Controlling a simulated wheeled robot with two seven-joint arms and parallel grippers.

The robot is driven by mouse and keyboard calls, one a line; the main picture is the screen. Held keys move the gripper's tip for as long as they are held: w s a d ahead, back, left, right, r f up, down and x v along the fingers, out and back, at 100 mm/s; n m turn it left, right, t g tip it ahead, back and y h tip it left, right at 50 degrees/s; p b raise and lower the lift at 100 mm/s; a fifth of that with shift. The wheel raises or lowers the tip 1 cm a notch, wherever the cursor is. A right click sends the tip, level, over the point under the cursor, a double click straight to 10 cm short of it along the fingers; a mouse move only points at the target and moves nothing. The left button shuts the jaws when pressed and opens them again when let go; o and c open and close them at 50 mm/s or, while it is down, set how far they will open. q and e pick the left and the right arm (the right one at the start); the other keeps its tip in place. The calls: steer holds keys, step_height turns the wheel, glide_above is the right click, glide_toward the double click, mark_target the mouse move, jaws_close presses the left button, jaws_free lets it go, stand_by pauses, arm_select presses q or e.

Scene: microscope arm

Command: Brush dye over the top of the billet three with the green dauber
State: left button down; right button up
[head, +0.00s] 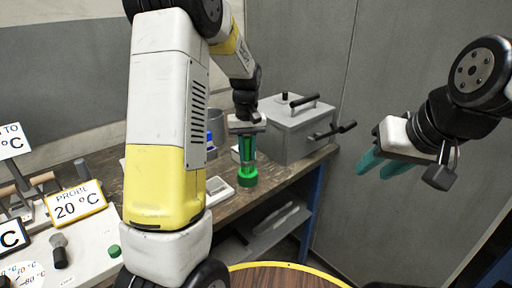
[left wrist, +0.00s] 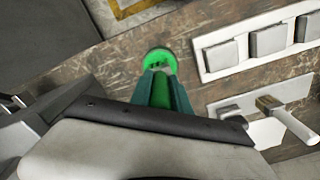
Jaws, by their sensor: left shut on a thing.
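My left gripper (head: 247,158) is over the bench with its teal fingers pointing down. It is shut on the green dauber, whose bright green round lower part (head: 247,179) shows below the fingertips. In the left wrist view this green round part (left wrist: 157,60) lies just past the fingertips. I cannot tell whether it touches the bench. Grey square billets (left wrist: 222,55) sit in a row in a white tray (left wrist: 208,75), to the right in the left wrist view. No number is readable, so I cannot tell which is billet three. My right gripper (head: 384,165) is open and empty, off the bench.
A grey metal box (head: 290,130) with handles stands behind the left gripper. A blue-topped item (head: 210,140) is left of it. A white panel with a "PROBE 20 °C" sign (head: 76,204) fills the left.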

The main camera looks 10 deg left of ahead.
mark_target(247, 137)
arm_select(q)
steer(key=shift+r, duration=3.5)
